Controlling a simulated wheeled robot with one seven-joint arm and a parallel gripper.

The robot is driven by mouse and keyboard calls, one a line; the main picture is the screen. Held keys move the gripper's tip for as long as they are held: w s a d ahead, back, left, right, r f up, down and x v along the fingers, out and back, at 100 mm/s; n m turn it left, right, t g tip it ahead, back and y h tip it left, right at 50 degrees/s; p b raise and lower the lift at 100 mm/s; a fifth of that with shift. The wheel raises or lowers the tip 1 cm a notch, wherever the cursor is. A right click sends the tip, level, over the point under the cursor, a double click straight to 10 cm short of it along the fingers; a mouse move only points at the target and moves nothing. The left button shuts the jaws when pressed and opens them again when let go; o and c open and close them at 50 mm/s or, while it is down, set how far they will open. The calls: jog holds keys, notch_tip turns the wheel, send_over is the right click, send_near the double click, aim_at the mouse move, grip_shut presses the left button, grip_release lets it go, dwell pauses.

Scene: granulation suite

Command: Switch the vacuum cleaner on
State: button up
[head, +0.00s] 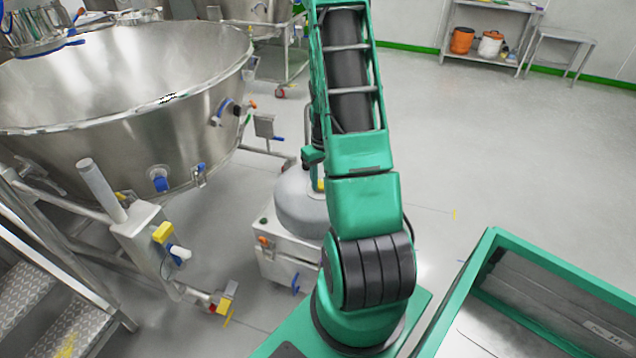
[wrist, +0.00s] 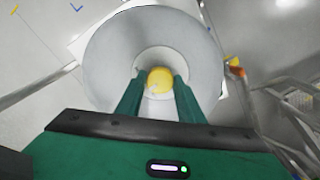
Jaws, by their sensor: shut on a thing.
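The vacuum cleaner (head: 295,207) appears to be the rounded grey body on a white boxy base, left of my arm in the head view, partly hidden by the arm. In the wrist view its round grey top (wrist: 110,55) fills the middle, with a pale recess at its centre. A yellow round knob (wrist: 160,78) sits in that recess. My gripper (wrist: 160,84) is over the top, its two green fingers shut on the yellow knob from either side. In the head view the arm hides most of the gripper and knob.
A large steel bowl (head: 130,95) on a frame stands at the left, beside metal steps (head: 45,290). A green-rimmed bin (head: 560,270) is at the lower right. A shelf with orange and white buckets (head: 490,43) stands far back. The floor at right is clear.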

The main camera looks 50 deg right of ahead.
jog(key=m, duration=0.5)
jog(key=shift+s+a+f+m, duration=0.1)
jog(key=shift+s+f+m, duration=0.05)
jog(key=shift+s+m, duration=0.15)
jog(key=m, duration=0.4)
jog(key=shift+m, duration=0.3)
jog(key=shift+s+d+m, duration=0.1)
jog(key=shift+d+m, duration=0.1)
jog(key=shift+m, duration=0.1)
jog(key=o, duration=1)
jog(key=shift+o, duration=0.3)
jog(key=shift+w, duration=0.2)
